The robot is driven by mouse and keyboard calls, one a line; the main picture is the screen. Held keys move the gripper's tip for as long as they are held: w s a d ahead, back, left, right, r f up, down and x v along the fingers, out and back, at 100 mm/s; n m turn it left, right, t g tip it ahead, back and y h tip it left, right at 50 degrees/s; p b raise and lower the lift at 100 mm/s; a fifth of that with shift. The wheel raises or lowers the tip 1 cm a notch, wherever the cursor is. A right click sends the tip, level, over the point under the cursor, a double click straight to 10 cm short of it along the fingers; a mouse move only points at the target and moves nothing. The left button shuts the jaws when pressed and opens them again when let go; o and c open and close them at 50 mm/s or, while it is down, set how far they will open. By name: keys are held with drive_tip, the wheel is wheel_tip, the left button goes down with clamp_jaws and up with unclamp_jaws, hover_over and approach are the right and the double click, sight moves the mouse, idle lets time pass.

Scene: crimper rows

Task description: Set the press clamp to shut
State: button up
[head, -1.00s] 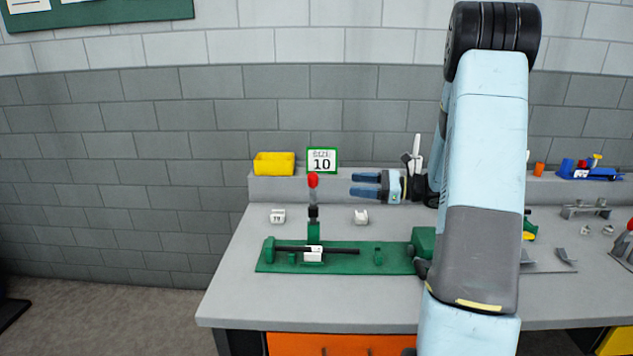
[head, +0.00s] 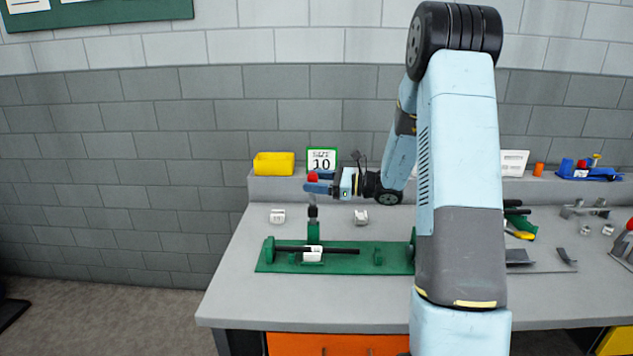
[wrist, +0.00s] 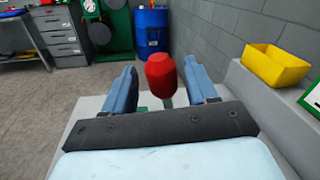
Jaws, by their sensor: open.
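The press clamp (head: 314,232) is a green upright on a green base plate (head: 345,269), with a lever topped by a red knob (head: 313,178). The lever stands upright. My gripper (head: 318,184) is at the height of the knob, fingers pointing left. In the wrist view the red knob (wrist: 161,75) lies between the two blue fingers of my gripper (wrist: 160,90), with a gap visible on each side. The gripper is open. A black rod (head: 340,251) and a white block (head: 313,254) marked with print lie on the green base. My fingers partly cover the knob in the head view.
A yellow bin (head: 273,163) and a green-framed sign reading size 10 (head: 322,160) stand on the back ledge.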

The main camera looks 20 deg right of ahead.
drive_tip(key=shift+w+a, duration=0.15)
drive_tip(key=shift+a, duration=0.2)
clamp_jaws()
idle(0.4)
